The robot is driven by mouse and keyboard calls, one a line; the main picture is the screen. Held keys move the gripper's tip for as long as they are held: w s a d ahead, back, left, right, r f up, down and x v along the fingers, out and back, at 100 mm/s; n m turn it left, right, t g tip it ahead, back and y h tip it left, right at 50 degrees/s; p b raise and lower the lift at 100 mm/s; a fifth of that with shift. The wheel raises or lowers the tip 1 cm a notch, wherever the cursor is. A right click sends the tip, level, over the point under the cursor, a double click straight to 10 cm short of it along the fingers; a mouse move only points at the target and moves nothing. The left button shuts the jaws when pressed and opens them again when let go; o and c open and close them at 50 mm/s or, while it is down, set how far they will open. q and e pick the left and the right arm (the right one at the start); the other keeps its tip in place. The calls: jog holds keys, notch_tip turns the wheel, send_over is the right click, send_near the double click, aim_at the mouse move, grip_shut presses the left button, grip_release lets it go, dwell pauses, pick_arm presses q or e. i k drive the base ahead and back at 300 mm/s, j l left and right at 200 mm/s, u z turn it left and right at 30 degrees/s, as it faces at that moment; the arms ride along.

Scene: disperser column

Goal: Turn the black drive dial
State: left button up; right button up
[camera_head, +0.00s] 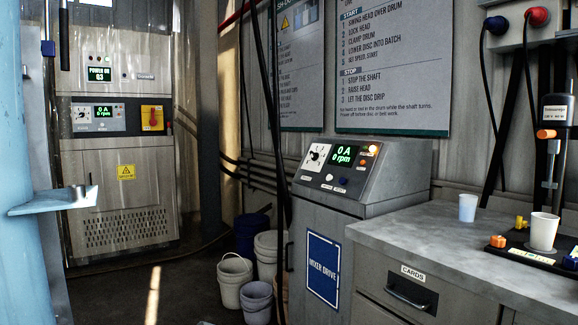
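The black drive dial (315,156) is a small round knob with a pale marking, on the sloped panel of the grey mixer drive console (385,178), near the middle of the view. It sits left of a green-lit display (343,154) that reads 0 A and 0 rpm. The dial's exact pointer angle is too small to tell. Neither of my grippers is in view, and nothing touches the dial.
A grey counter (420,232) with white cups (544,231) stands right of the console. Buckets (233,279) stand on the floor to its left. A power cabinet (118,172) stands at the back left. A light-blue column (18,250) fills the left edge.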

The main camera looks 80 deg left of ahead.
aim_at(314, 155)
jog(key=j+u, duration=0.1)
jog(key=u, duration=2.2)
jog(key=i+j+z, duration=0.15)
jog(key=z, duration=0.25)
jog(key=i+j+z, duration=0.15)
jog(key=z, duration=0.2)
jog(key=i+j+z, duration=0.15)
jog(key=j+z, duration=0.25)
jog(key=l, duration=0.1)
